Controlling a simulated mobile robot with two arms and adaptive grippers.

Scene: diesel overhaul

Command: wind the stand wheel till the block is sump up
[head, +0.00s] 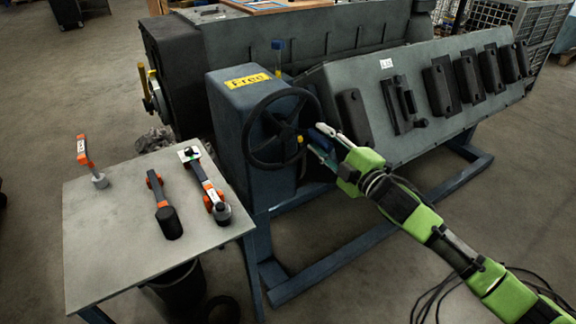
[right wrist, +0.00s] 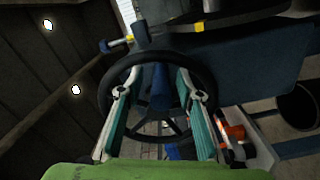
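The black stand wheel (head: 257,121) is on the front of the blue-grey gearbox (head: 228,98), which bears a yellow "free" label (head: 247,81). My right gripper (head: 325,143) is at the wheel's right side. A blue handle (head: 323,130) shows at its fingers. In the right wrist view this blue handle (right wrist: 160,88) stands between the two fingers (right wrist: 160,96), with a gap on each side, in front of the wheel rim (right wrist: 106,90). The long grey block (head: 440,60) lies tilted on the stand, a side with several dark covers facing up and toward me. My left gripper is out of view.
A grey table (head: 110,235) at left holds several orange-and-black tools. A dark bucket (head: 180,285) stands under it. The stand's blue base rails (head: 335,262) run along the floor. A wire cage (head: 492,20) is at the back right.

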